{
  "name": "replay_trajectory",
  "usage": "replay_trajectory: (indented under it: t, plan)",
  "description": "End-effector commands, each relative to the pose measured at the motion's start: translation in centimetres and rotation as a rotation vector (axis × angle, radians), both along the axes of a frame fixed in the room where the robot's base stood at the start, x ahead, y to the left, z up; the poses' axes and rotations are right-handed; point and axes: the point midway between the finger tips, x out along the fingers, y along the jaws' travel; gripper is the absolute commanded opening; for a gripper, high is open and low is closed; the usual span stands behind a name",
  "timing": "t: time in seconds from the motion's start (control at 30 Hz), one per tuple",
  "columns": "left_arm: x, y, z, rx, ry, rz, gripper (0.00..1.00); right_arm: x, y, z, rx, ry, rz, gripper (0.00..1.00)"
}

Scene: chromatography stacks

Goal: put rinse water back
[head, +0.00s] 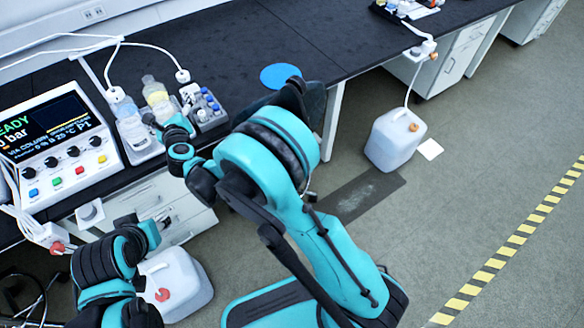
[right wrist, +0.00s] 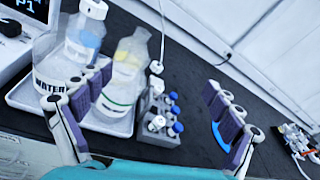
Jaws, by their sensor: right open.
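A clear bottle labelled WATER (right wrist: 60,68) stands on a white tray at the bench's left part; in the head view it stands beside the instrument (head: 130,128). A bottle with yellowish liquid and a green-edged label (right wrist: 119,80) is beside it, also in the head view (head: 156,92). Another bottle with a blue band (right wrist: 86,32) stands behind them. My right gripper (right wrist: 157,88) is open and empty; its left finger overlaps the WATER bottle and the tray in the wrist view, contact unclear. Only part of my left arm shows at lower left, its fingers not clear.
A rack of blue-capped vials (head: 207,108) stands just right of the bottles. A blue disc (head: 281,75) lies on the dark bench further right. An instrument with a screen (head: 62,140) stands left. White jerrycans (head: 394,140) stand on the floor. The bench beyond the disc is largely clear.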

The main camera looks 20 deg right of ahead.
Motion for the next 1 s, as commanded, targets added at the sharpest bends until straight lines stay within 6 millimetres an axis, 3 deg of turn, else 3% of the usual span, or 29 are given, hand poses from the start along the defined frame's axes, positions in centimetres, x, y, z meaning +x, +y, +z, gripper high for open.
replay_trajectory:
  t: [0.03,0.1,0.2,0.3,0.37,0.47,0.57,0.7,0.9,1.0]
  plan:
    - [0.0,0.0,0.0,0.0,0.0,0.0,0.4,-0.4,-1.5,4.1,-0.125,-0.07,0.045,0.92]
    - [0.0,0.0,0.0,0.0,0.0,0.0,0.4,-1.5,-2.7,8.8,-0.327,-0.163,0.122,0.92]
    - [0.0,0.0,0.0,0.0,0.0,0.0,0.4,-4.0,-4.0,13.5,-0.63,-0.265,0.235,0.92]
    - [0.0,0.0,0.0,0.0,0.0,0.0,0.4,-7.4,-5.3,15.8,-0.942,-0.329,0.356,0.92]
    - [0.0,0.0,0.0,0.0,0.0,0.0,0.4,-9.8,-6.2,16.1,-1.131,-0.348,0.434,0.92]
    - [0.0,0.0,0.0,0.0,0.0,0.0,0.4,-14.2,-8.4,14.8,-1.441,-0.345,0.579,0.92]
    - [0.0,0.0,0.0,0.0,0.0,0.0,0.4,-19.0,-11.5,11.8,-1.735,-0.297,0.748,0.92]
    - [0.0,0.0,0.0,0.0,0.0,0.0,0.4,-26.0,-17.3,6.5,-2.076,-0.162,1.017,0.92]
    - [0.0,0.0,0.0,0.0,0.0,0.0,0.4,-33.7,-24.4,1.1,-2.324,0.05,1.336,0.92]
    - [0.0,0.0,0.0,0.0,0.0,0.0,0.4,-35.5,-26.1,0.1,-2.364,0.107,1.416,0.92]
